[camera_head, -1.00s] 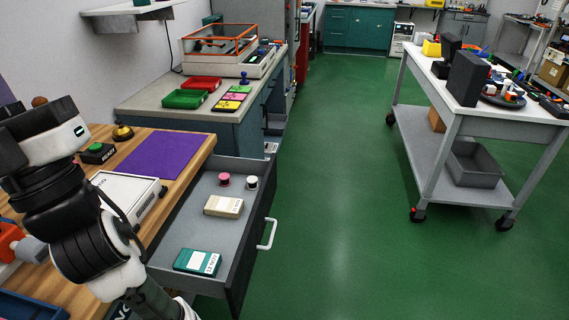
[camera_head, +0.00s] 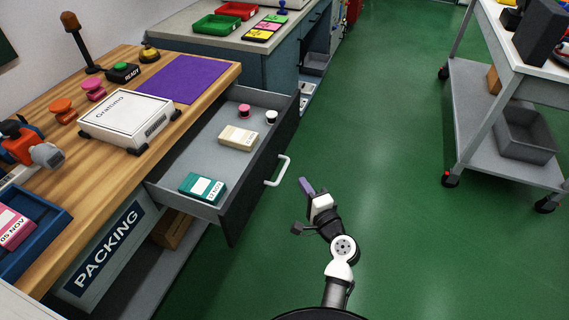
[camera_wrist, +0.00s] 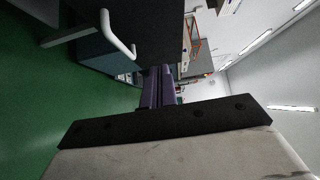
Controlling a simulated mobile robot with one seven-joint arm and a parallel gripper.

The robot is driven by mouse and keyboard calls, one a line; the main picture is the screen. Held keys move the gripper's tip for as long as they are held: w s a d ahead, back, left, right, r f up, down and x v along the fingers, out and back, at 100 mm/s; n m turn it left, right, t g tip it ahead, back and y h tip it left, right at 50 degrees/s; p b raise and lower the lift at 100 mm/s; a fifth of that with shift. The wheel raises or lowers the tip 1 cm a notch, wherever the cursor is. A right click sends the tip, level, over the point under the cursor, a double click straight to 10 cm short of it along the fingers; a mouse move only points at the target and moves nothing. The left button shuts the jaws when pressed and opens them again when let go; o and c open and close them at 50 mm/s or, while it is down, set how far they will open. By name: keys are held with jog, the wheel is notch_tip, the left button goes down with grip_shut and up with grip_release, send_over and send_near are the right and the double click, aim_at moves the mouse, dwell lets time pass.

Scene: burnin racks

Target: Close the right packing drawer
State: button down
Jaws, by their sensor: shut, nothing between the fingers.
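The packing drawer (camera_head: 233,135) is pulled out from under the wooden packing bench, with a dark front and a white bar handle (camera_head: 278,171). Inside lie a teal box, a cream box, a pink spool and a white spool. My gripper (camera_head: 304,184) is in front of the drawer, a little to the right of the handle and apart from it. Its purple fingers are shut and empty. In the wrist view my gripper (camera_wrist: 158,85) shows from behind, with the white handle (camera_wrist: 117,35) at upper left against the dark drawer front (camera_wrist: 150,30).
A blue tray (camera_head: 30,230) is at lower left. A white cart (camera_head: 500,150) stands at right. The green floor between is clear.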

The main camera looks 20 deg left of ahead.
aim_at(272, 150)
jog(key=p+x, duration=0.1)
jog(key=x, duration=0.3)
jog(key=s+a+p+x, duration=0.1)
jog(key=x, duration=0.3)
jog(key=p+x, duration=0.1)
jog(key=x, duration=0.3)
jog(key=shift+s+a, duration=0.25)
jog(key=shift+a, duration=0.05)
jog(key=shift+a+p, duration=0.35)
jog(key=shift+a, duration=0.15)
